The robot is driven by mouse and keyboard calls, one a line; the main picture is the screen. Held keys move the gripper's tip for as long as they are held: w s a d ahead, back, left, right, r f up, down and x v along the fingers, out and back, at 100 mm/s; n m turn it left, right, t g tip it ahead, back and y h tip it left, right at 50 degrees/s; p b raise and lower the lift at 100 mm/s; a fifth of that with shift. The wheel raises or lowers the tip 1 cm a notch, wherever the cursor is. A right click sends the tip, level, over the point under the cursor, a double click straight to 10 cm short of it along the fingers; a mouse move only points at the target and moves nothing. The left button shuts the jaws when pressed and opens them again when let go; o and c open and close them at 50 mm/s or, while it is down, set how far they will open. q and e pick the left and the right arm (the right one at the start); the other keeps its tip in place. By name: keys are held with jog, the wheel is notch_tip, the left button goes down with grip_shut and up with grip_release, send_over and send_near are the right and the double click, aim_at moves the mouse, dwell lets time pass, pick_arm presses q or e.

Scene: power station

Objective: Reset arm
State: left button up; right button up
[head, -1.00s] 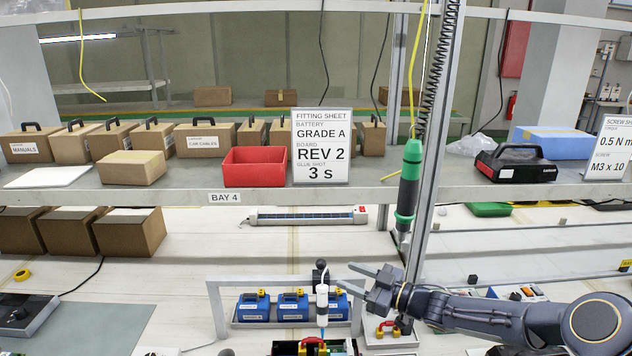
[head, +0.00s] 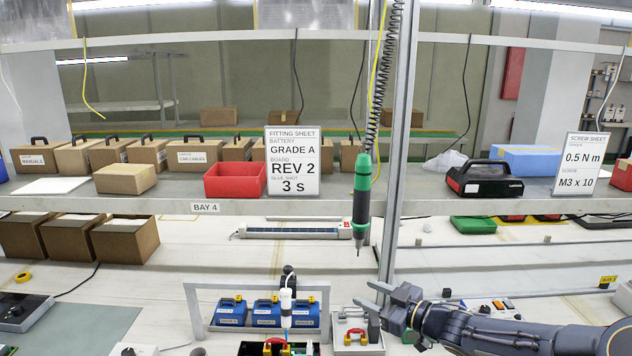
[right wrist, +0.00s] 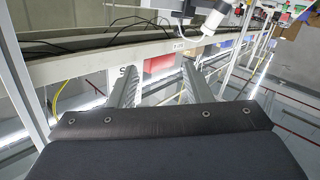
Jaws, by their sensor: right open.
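My right gripper (head: 372,297) is open and empty in the head view, low and right of the middle. Its fingers point left, toward the rack (head: 190,305) with blue batteries (head: 266,312) and the white glue dispenser (head: 286,307), and stay apart from them. In the right wrist view the two fingers of my right gripper (right wrist: 158,85) are spread with nothing between them. My left gripper is not in view.
A green and black screwdriver (head: 361,200) hangs on a coiled cord above my right gripper, beside a metal post (head: 397,130). A tray with a red-handled part (head: 355,333) lies below the gripper. A shelf (head: 420,200) with boxes crosses behind.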

jog(key=s+d+r+m+t+h, duration=0.2)
jog(key=s+d+r+m+h, duration=0.25)
jog(key=d+h, duration=0.25)
jog(key=s+d+r+m+g+h, duration=0.2)
jog(key=s+d+m+h, duration=0.4)
jog(key=s, duration=0.6)
jog(key=s+a+f+m+g+y, duration=0.1)
jog(key=s+a+f+g+y, duration=0.1)
jog(key=s, duration=0.9)
jog(key=s+a+f+m+g+y, duration=0.2)
jog(key=s+f+g, duration=0.1)
jog(key=s, duration=0.9)
jog(key=shift+s+a+f+g, duration=0.25)
jog(key=shift+a+f+g, duration=0.15)
jog(key=shift+f, duration=0.35)
jog(key=shift+w, duration=0.1)
